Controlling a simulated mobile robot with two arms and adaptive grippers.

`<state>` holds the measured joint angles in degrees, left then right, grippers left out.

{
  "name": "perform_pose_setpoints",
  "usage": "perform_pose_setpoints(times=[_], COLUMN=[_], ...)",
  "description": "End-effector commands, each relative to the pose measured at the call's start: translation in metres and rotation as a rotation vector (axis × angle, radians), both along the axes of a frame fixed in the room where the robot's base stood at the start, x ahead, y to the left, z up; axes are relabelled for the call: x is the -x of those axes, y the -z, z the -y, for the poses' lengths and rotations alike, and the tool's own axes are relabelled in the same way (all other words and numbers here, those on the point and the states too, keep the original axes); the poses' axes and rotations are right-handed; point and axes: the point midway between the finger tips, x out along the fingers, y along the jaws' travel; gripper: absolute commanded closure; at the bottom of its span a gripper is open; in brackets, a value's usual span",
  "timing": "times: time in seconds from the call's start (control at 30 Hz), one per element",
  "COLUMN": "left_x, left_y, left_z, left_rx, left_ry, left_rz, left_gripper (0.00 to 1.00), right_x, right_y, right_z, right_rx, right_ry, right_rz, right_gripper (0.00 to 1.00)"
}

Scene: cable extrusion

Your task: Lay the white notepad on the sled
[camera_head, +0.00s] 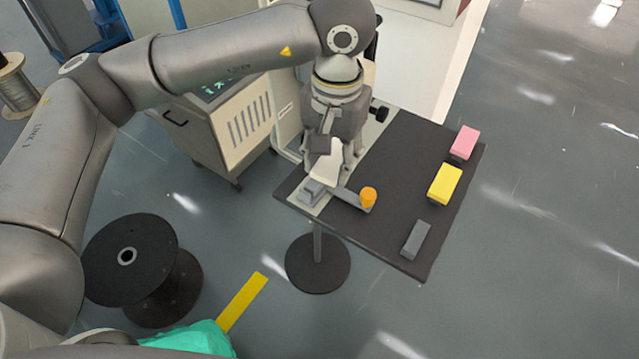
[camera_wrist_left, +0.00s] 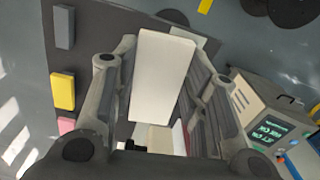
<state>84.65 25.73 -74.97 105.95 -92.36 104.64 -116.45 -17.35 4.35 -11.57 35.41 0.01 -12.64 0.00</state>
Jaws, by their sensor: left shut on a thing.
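The white notepad (camera_head: 327,163) is held in my left gripper (camera_head: 328,165), above the left side of the small dark table. In the left wrist view the white notepad (camera_wrist_left: 163,72) fills the gap between the fingers of my left gripper (camera_wrist_left: 160,90), which is shut on it. Just below it in the head view, a grey block-like part (camera_head: 312,190) sits on a pale strip at the table's left edge. A grey bar beside it carries an orange knob (camera_head: 368,195). I cannot tell for sure which part is the sled. My right gripper is not in view.
On the dark table (camera_head: 395,165), a pink block (camera_head: 464,142), a yellow block (camera_head: 445,184) and a grey block (camera_head: 415,240) stand along the right side. The middle is clear. A pale machine cabinet (camera_head: 240,130) stands left of the table, and a black spool (camera_head: 140,260) stands on the floor.

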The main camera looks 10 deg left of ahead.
Motion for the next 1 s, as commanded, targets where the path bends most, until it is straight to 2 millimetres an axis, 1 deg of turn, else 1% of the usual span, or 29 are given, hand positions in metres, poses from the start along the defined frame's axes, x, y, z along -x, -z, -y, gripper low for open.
perform_pose_setpoints(times=[0.03,0.1,0.2,0.3,0.4,0.47,0.57,0.83,0.9,1.0], left_x=[0.004,0.009,0.014,0.018,0.019,0.015,0.003,-0.043,-0.050,-0.060], left_y=[0.008,0.008,0.008,0.007,0.006,0.007,0.014,0.043,0.059,0.076], left_z=[0.014,0.028,0.043,0.052,0.055,0.052,0.037,-0.012,-0.019,-0.029], left_rx=[0.006,0.010,0.016,0.019,0.021,0.022,0.020,0.020,0.020,0.021], left_ry=[0.029,0.056,0.088,0.106,0.115,0.115,0.111,0.109,0.113,0.114], left_rz=[-0.003,-0.006,-0.011,-0.013,-0.016,-0.018,-0.021,-0.022,-0.023,-0.021], left_gripper=[0.83,0.83,0.83,0.83,0.83,0.83,0.83,0.83,0.83,0.83], right_x=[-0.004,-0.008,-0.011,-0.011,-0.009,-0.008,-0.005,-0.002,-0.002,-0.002], right_y=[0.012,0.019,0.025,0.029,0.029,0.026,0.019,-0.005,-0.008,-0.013], right_z=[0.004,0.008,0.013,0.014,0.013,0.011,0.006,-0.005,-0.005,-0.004], right_rx=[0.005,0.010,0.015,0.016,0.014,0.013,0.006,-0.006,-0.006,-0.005], right_ry=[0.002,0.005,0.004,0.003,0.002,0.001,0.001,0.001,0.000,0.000], right_rz=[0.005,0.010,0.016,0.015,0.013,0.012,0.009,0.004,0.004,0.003], right_gripper=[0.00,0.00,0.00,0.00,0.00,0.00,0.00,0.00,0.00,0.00])
